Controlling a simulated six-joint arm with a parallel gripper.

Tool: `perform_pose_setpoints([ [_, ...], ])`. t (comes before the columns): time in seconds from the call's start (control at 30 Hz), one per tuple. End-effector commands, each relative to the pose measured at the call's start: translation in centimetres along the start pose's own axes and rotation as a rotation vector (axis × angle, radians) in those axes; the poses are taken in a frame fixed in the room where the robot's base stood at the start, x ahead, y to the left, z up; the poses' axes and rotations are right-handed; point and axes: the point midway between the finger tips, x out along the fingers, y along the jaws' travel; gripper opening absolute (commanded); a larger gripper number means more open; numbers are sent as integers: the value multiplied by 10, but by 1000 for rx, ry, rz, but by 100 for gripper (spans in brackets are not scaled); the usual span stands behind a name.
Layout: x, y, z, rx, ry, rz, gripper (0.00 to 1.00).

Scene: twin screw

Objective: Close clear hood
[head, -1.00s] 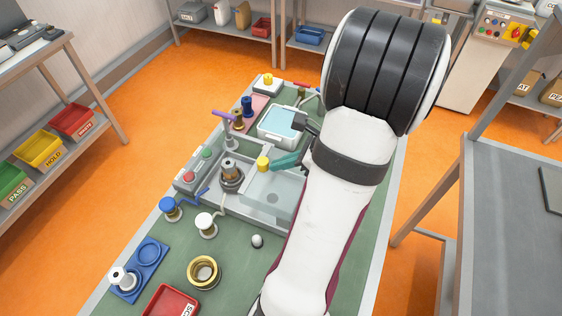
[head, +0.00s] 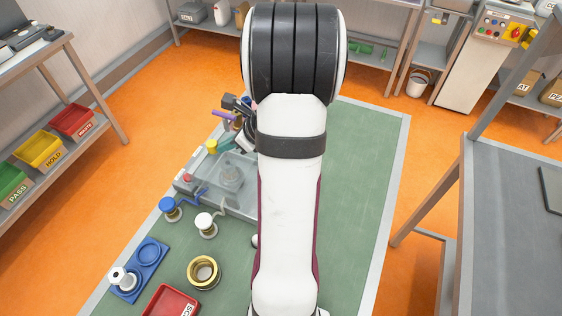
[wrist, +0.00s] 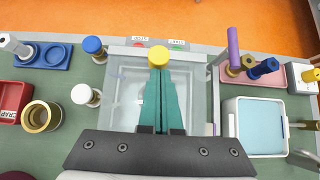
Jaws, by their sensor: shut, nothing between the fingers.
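The clear hood (head: 232,182) lies over the grey station, and the metal spindle under it shows faintly through it in the head view. The hood also fills the middle of the wrist view (wrist: 126,98). Its yellow knob (head: 212,146) is at the hood's far left side; in the wrist view the knob (wrist: 158,57) is right at my fingertips. My gripper (wrist: 159,73) has its teal fingers shut together, with nothing between them. The fingertips overlap the knob's near edge in the picture; I cannot tell whether they touch. My arm hides the hood's right part in the head view.
A blue knob (head: 168,205) and a white knob (head: 205,222) stand beside the station's near side. A brass ring (head: 204,272) and a red tray (head: 170,302) lie nearer. A pale blue tray (wrist: 262,126) is right of the hood. The bench's right side is clear.

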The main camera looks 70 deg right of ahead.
Motion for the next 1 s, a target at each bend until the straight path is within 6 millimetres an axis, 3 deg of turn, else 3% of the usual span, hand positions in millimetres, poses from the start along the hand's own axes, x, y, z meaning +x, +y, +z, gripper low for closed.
perform_pose_setpoints([
  [0.23, 4, 1, 7, 3, -17, 7, 0],
  [0.37, -3, 0, 0, 5, -16, 4, 0],
  [0.5, -30, -2, -29, 6, -6, -4, 0],
  [0.7, -92, -2, -28, -2, -5, -6, 0],
  [0.8, -113, -2, -29, -2, -4, -4, 0],
  [1.0, -129, -1, -29, -1, -2, -1, 0],
])
